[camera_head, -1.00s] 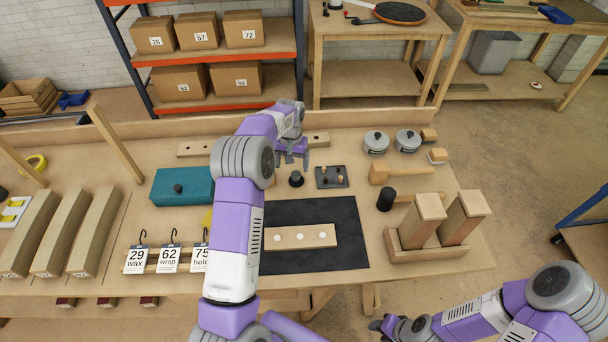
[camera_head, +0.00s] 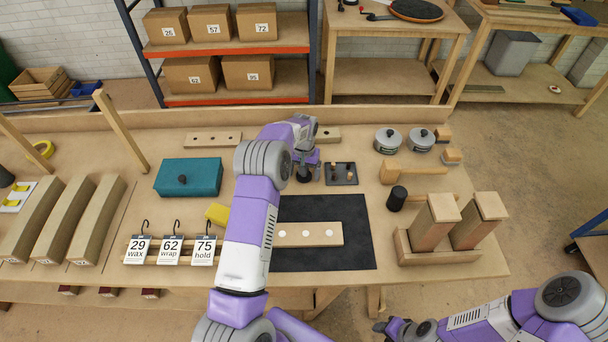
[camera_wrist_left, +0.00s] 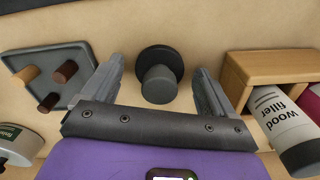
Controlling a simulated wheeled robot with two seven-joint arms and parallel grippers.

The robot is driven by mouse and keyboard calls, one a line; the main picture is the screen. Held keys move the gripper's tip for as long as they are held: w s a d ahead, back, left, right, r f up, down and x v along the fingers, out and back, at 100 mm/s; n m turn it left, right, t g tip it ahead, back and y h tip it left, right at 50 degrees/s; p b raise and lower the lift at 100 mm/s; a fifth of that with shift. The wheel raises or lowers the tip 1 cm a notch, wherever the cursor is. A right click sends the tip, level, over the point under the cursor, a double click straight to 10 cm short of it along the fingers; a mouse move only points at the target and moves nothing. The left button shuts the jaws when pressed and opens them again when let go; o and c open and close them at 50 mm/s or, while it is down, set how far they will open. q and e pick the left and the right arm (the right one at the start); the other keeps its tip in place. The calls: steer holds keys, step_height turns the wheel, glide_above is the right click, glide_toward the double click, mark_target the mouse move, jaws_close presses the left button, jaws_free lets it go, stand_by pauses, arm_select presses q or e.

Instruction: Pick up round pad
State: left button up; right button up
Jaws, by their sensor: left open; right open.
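The round pad (camera_wrist_left: 160,75) is a dark disc with a grey round knob, standing on the bench. In the left wrist view it lies between the two fingers of my open left gripper (camera_wrist_left: 158,90), near the fingertips, with a gap on each side. In the head view my left gripper (camera_head: 306,170) is at the pad's place and mostly hides the pad. My right gripper (camera_head: 382,326) is off the front of the bench at the lower right, far from the pad; its fingers are small and dark there.
A dark tray with small pegs (camera_head: 341,174) sits close to the right of the pad. A wooden holder (camera_wrist_left: 268,82) with a wood filler tube (camera_wrist_left: 285,125) stands on the other side in the wrist view. A dark mat (camera_head: 345,255) lies in front, carrying a wooden strip (camera_head: 325,234).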

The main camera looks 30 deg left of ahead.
arm_select(q)
steer(key=shift+c, duration=0.3)
steer(key=c, duration=1)
steer(key=shift+r, duration=0.15)
step_height(320, 180, up, 10)
steer(key=shift+f+p, duration=0.1)
steer(key=shift+p, duration=0.7)
